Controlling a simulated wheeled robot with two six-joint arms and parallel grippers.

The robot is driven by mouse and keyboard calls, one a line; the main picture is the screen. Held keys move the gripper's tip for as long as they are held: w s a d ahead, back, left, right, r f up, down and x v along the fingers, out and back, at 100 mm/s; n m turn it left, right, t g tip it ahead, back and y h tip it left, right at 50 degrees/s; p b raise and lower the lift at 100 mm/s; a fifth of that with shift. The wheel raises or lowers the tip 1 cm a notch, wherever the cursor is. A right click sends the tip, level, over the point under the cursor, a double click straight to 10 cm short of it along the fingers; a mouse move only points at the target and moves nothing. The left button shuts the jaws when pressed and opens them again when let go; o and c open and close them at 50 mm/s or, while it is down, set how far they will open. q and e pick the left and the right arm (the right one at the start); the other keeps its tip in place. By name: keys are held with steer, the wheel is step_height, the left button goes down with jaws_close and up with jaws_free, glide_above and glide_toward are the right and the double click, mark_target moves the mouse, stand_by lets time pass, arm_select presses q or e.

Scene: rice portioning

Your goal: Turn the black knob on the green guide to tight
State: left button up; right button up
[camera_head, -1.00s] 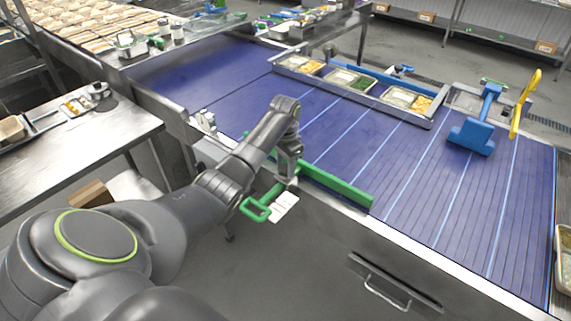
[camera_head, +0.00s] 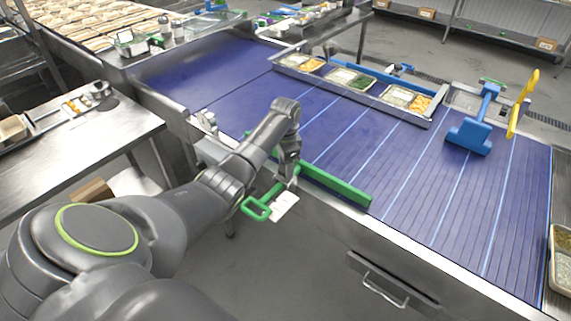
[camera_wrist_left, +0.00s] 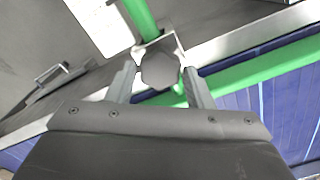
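The green guide (camera_head: 338,186) lies along the near edge of the blue conveyor, with a green handle (camera_head: 256,208) and a white tag (camera_head: 284,206) on its near side. My left gripper (camera_head: 292,176) points down over the guide's clamp and hides the knob in the head view. In the left wrist view the black knob (camera_wrist_left: 160,70) sits between the two fingers of my left gripper (camera_wrist_left: 160,78). The fingers are open, one on each side, with a visible gap to the knob. The green guide also shows there (camera_wrist_left: 262,68). My right gripper is out of view.
The blue belt (camera_head: 400,195) is largely clear. A blue scraper-like tool (camera_head: 472,133) stands at the right, and a rail of food trays (camera_head: 435,122) runs along the far side. A metal drawer handle (camera_head: 384,290) is on the near front panel. A steel table (camera_head: 60,150) stands at left.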

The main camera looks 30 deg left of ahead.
arm_select(q)
steer(key=shift+o, duration=1.4)
steer(key=shift+r, duration=0.1)
steer(key=shift+r, duration=0.3)
step_height(320, 180, up, 7)
steer(key=shift+f+b, duration=0.1)
steer(key=shift+b, duration=0.7)
step_height(320, 180, up, 10)
steer(key=p, duration=0.7)
steer(key=shift+f, duration=0.2)
